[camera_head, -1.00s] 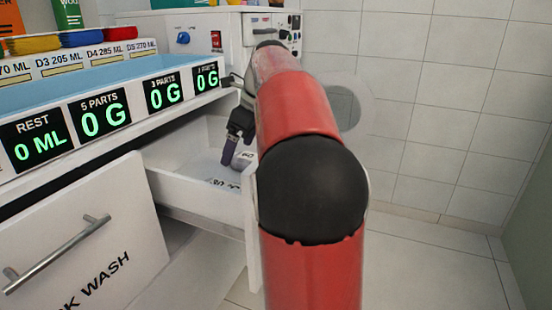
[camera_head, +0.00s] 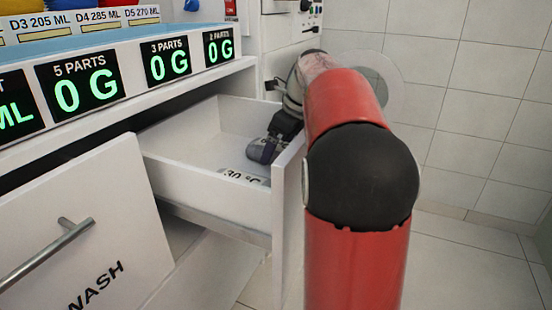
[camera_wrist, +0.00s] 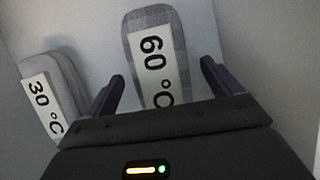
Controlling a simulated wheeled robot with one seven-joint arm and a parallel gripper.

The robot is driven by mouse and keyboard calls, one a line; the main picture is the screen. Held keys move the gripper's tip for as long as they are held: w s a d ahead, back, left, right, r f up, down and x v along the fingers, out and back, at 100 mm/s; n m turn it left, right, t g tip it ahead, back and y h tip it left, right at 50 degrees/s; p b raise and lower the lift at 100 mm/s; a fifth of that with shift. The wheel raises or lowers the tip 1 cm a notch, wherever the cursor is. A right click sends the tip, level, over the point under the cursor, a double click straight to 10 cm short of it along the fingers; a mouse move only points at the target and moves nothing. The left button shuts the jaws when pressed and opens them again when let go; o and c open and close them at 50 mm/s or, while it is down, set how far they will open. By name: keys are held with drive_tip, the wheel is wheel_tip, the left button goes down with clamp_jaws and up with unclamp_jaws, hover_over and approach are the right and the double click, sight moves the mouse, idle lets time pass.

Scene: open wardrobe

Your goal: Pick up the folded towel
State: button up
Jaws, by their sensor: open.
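Two folded cloth pieces lie in the open white drawer (camera_head: 205,192). In the wrist view, a grey checked folded cloth (camera_wrist: 137,27) with a "60 °C" label lies between and ahead of my fingers. A plainer grey folded cloth (camera_wrist: 65,72) with a "30 °C" label lies to the left, outside my fingers. Which one is the towel I cannot tell for sure. My gripper (camera_wrist: 161,71) is open, its dark fingers on either side of the "60 °C" label, with nothing held.
The drawer's front panel (camera_head: 287,220) stands close beside my arm. A counter with "0 G" displays (camera_head: 166,60) overhangs the drawer at the back left. Another open front with a bar handle (camera_head: 45,258) is at the left. Tiled floor at right is clear.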

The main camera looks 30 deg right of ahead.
sight(278, 146)
drive_tip(key=shift+w+a+f, duration=0.1)
drive_tip(key=shift+w+f, duration=0.05)
drive_tip(key=shift+f, duration=0.3)
drive_tip(key=shift+r, duration=0.1)
drive_tip(key=c, duration=1.1)
wheel_tip(278, 146, up, 20)
drive_tip(key=p, duration=0.8)
